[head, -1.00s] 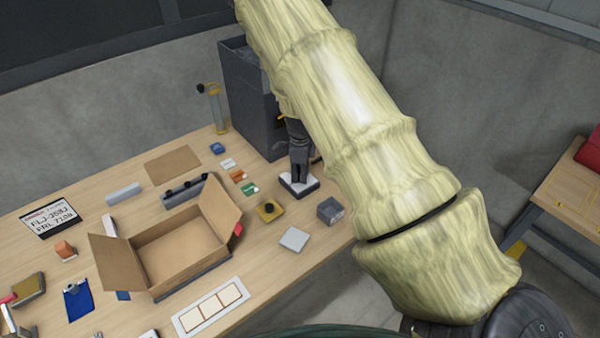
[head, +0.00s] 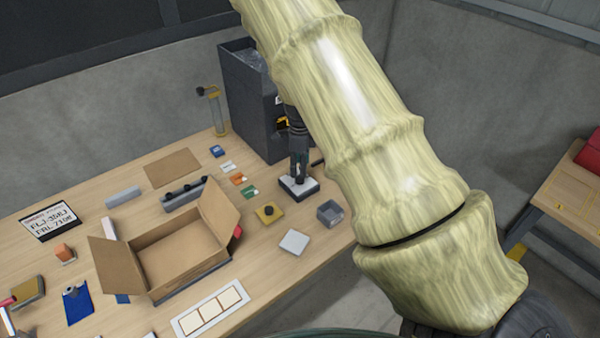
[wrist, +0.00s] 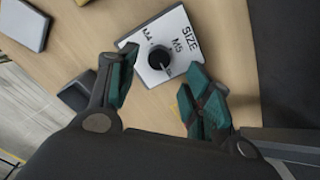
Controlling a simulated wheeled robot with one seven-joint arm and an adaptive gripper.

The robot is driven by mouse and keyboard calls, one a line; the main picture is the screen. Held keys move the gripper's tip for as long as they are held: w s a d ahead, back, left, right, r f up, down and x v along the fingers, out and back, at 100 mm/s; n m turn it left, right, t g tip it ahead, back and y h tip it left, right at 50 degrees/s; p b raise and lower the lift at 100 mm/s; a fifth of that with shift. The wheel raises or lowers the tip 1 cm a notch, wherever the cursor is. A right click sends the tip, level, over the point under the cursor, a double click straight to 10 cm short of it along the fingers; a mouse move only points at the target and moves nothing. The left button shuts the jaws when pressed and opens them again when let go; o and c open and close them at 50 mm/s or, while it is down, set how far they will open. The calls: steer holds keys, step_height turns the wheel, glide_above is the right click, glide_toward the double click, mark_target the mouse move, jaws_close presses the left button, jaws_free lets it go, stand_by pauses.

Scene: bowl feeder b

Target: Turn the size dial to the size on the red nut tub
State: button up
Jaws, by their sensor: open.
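The size dial (wrist: 158,58) is a dark round knob on a light plate (wrist: 181,20) in the wrist view. The plate reads SIZE, with M5 and what looks like M4 beside the knob. A small light mark shows on the knob's lower right side; which size it points to is unclear. My gripper (wrist: 160,68) is open, its teal fingers on either side of the knob; I cannot tell whether they touch it. In the head view my gripper (head: 299,168) is over the plate (head: 299,187). I cannot make out the red nut tub or its size for certain.
A tall dark grey cabinet (head: 246,105) stands behind my gripper. A small grey bin (head: 330,213), a yellow block with a black knob (head: 269,211) and a light square plate (head: 293,243) are nearby. An open cardboard box (head: 182,250) is to the left.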

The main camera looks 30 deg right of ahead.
step_height(320, 180, up, 7)
stand_by(0.3)
stand_by(0.5)
